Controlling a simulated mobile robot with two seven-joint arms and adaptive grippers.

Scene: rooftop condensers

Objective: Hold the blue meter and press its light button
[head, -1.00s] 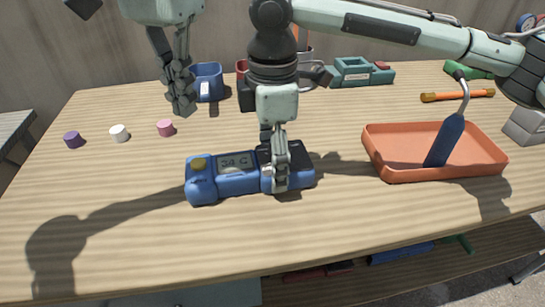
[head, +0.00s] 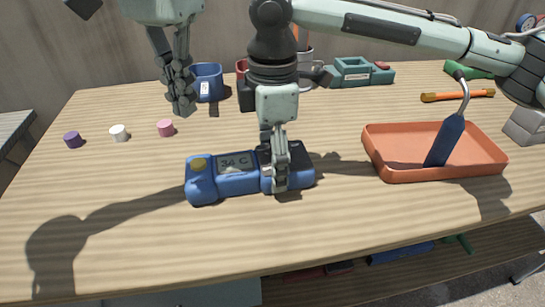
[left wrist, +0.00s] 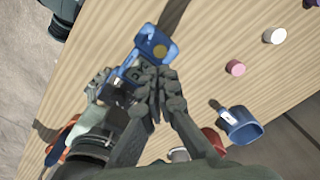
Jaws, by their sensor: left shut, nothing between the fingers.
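The blue meter (head: 229,183) lies on the wooden table, with a round yellow button (head: 198,164) at its left end and a grey display (head: 238,163) showing digits and a C. My right gripper (head: 277,172) comes down over the meter's right part, its fingers closed across the body. My left gripper (head: 183,108) is shut and empty, above and behind the meter's button end, apart from it. In the left wrist view the meter (left wrist: 152,40) and its yellow button (left wrist: 160,50) show beyond the shut left fingers (left wrist: 157,78), which hide part of the meter.
An orange tray (head: 440,176) with a blue-handled tool (head: 445,140) stands at right. Purple (head: 73,140), white (head: 119,133) and pink (head: 166,128) pegs stand at left. A blue cup (head: 209,82) and a teal holder (head: 352,74) are at the back. The front left table is clear.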

